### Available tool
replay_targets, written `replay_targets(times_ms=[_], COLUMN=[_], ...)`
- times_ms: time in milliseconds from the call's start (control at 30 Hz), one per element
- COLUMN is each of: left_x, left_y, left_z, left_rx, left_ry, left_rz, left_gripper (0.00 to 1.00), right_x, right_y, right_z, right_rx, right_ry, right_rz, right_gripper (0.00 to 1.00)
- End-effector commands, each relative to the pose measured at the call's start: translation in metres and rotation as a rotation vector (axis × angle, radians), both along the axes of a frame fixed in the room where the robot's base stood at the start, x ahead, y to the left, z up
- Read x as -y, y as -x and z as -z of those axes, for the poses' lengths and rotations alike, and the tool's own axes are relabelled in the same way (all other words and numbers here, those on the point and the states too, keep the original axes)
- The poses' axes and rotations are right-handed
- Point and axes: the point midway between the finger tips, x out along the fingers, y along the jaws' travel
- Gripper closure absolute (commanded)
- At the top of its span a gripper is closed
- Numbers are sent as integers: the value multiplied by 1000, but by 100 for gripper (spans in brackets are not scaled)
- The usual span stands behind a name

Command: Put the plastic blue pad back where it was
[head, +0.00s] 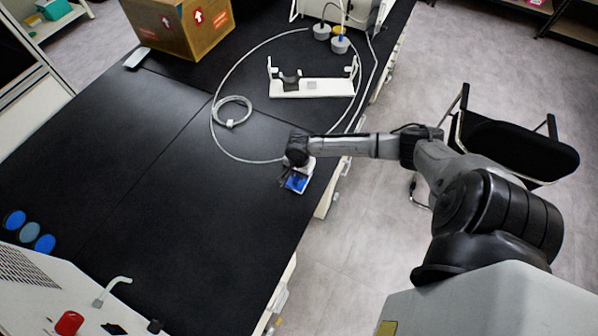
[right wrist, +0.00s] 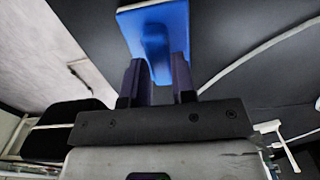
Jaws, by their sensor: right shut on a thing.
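The blue plastic pad (head: 297,183) is at the right edge of the black bench in the head view, just below my right gripper (head: 290,176). In the right wrist view the pad (right wrist: 155,35) has a raised blue grip in its middle, and the fingers of my right gripper (right wrist: 160,80) are shut on that grip. I cannot tell from these views whether the pad touches the bench. My left gripper does not show in either view.
The black bench (head: 150,190) is mostly clear. A coiled tube (head: 232,111) and a white stand (head: 312,87) lie behind the gripper. A cardboard box (head: 180,25) stands at the back. Several blue discs (head: 30,230) lie at the left. A black chair (head: 515,145) stands right of the bench.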

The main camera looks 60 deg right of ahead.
Motion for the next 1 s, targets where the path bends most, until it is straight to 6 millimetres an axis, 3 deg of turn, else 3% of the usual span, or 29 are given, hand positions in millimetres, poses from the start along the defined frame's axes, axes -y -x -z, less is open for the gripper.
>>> replay_targets(times_ms=[267, 567, 767, 1000], left_x=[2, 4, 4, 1], left_y=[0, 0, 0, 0], left_z=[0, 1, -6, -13], left_rx=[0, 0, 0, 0], left_ry=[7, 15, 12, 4], left_rz=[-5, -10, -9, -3], left_gripper=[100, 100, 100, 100], right_x=[0, 0, 0, -1], right_y=[0, 0, 0, 1], right_z=[0, -2, -29, -74], right_rx=[0, 0, 1, 1], right_ry=[0, 0, 0, -1], right_rz=[0, -1, 0, 0], right_gripper=[51, 50, 50, 50])
